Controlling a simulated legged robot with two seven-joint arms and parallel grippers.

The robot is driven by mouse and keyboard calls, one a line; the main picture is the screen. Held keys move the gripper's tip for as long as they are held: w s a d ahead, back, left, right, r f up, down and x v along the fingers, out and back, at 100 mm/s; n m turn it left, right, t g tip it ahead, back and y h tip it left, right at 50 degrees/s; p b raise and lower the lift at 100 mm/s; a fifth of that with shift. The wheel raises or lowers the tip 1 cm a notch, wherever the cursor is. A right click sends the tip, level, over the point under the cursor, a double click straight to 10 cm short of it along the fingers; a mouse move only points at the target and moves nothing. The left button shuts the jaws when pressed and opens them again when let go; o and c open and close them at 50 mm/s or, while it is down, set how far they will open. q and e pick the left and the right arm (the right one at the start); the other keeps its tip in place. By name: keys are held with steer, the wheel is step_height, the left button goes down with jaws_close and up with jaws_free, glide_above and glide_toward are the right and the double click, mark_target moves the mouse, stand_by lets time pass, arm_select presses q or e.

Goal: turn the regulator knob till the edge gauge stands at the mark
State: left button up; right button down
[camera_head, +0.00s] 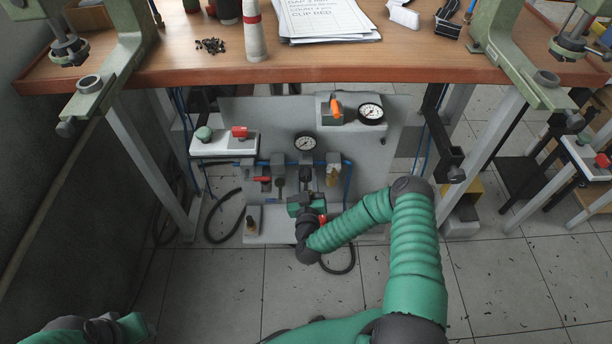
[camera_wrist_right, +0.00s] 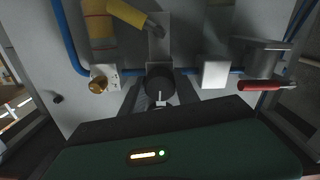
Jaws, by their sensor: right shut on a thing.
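The regulator knob (camera_wrist_right: 160,80) is dark and round, in the middle of the right wrist view. My right gripper (camera_wrist_right: 158,98) is shut on it, a finger on each side. In the head view my right gripper (camera_head: 306,198) reaches the panel's lower middle and hides most of the knob. One white-faced gauge (camera_head: 371,112) is on the grey box close under the bench edge. Another gauge (camera_head: 305,143) is on the panel above the knob. Their needles and marks are too small to read. Only a part of my left arm shows at the bottom left; its gripper does not show.
A red lever (camera_head: 262,179) and a brass-yellow cylinder (camera_head: 333,170) flank the knob. An orange lever (camera_head: 336,110) is beside the upper gauge. A side box (camera_head: 224,144) carries a green button and red knob. The wooden bench top (camera_head: 200,66) overhangs the panel. Black hoses hang low.

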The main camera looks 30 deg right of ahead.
steer(key=m+p, duration=0.1)
steer(key=p, duration=0.2)
steer(key=shift+r+m, duration=0.3)
steer(key=shift+m, duration=0.1)
steer(key=shift+m+p, duration=0.5)
steer(key=m, duration=0.1)
steer(key=m+p, duration=0.1)
steer(key=shift+f+m, duration=0.25)
steer(key=shift+m, duration=0.05)
steer(key=m+p, duration=0.1)
steer(key=m, duration=0.2)
steer(key=shift+m, duration=0.3)
steer(key=m, duration=0.3)
steer(key=shift+f+m, duration=0.1)
steer(key=shift+m, duration=0.3)
steer(key=m, duration=0.3)
steer(key=shift+m+p, duration=0.3)
steer(key=shift+p, duration=0.1)
steer(key=m, duration=0.3)
steer(key=shift+f, duration=0.1)
steer(key=shift+m, duration=1.8)
